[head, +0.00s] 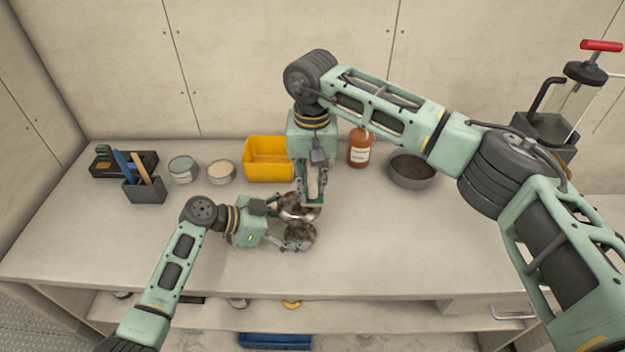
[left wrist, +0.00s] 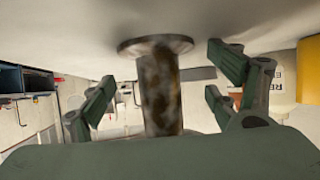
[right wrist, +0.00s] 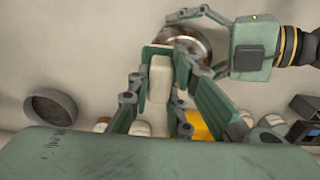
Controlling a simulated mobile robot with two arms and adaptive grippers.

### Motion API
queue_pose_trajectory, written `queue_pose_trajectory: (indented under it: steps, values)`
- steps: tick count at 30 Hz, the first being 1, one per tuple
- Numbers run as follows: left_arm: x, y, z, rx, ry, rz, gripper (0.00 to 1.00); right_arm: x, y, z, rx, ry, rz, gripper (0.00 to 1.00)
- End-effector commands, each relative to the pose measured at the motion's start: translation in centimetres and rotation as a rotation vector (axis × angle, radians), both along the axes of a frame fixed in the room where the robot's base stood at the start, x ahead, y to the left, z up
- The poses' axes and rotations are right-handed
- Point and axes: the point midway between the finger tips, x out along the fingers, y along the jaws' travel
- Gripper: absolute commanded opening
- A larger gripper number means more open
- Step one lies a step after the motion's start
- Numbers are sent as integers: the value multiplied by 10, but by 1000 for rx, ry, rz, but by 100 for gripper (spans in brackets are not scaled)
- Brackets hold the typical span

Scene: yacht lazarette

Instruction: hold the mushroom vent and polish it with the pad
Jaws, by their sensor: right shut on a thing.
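The mushroom vent (head: 299,236) is metal with brown stains, between my grippers near the middle of the bench. Its stained stem (left wrist: 160,95) and round flange show in the left wrist view, and its shiny round cap shows in the right wrist view (right wrist: 190,42). My left gripper (head: 284,226) is around the stem, with gaps visible between stem and both fingers. My right gripper (head: 312,196) points down over the cap, shut on a pale block-like pad (right wrist: 159,85). The pad's lower end is at the cap; whether it touches I cannot tell.
Behind stand a yellow bin (head: 263,160), a brown bottle (head: 360,148) and a dark round bowl (head: 411,172). To the left are two tins (head: 221,173) and a grey tool holder (head: 145,189). The bench's right front (head: 400,250) is clear.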

Motion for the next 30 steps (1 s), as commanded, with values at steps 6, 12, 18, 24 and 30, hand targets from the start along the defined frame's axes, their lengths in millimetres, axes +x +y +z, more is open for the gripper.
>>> queue_pose_trajectory:
  steps: [6,12,18,24,30]
  values:
    - [-2,0,-2,1,4,-3,58,0,0,0,0,0,0,0]
    - [-3,-1,-4,2,9,-5,40,0,0,0,0,0,0,0]
    - [-5,-1,-6,4,14,-6,55,0,0,0,0,0,0,0]
    - [-4,0,-7,7,15,-4,72,0,0,0,0,0,0,0]
    - [-3,2,-7,9,14,-1,72,0,0,0,0,0,0,0]
